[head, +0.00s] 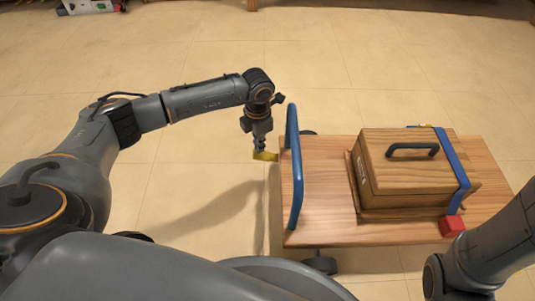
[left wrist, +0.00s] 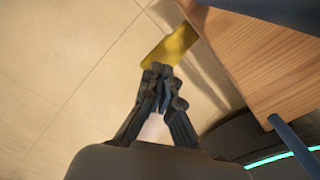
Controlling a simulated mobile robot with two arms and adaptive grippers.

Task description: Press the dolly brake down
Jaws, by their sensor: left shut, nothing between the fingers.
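The dolly (head: 330,222) has a wooden deck and a blue push handle (head: 293,165) at its left end. The yellow brake pedal (head: 267,156) sticks out from that end, left of the handle. It also shows in the left wrist view (left wrist: 170,47), beside the deck edge. My left gripper (head: 260,150) is shut and empty, pointing down at the pedal. In the left wrist view its fingertips (left wrist: 161,72) overlap the pedal's near edge; I cannot tell whether they touch it. My right arm shows at the lower right, its gripper out of view.
A wooden case (head: 410,170) with a dark handle is held on the deck by a blue strap (head: 452,165). A red block (head: 451,226) sits at the deck's front edge. A dark wheel (head: 319,264) shows below the deck. The tiled floor left of the dolly is clear.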

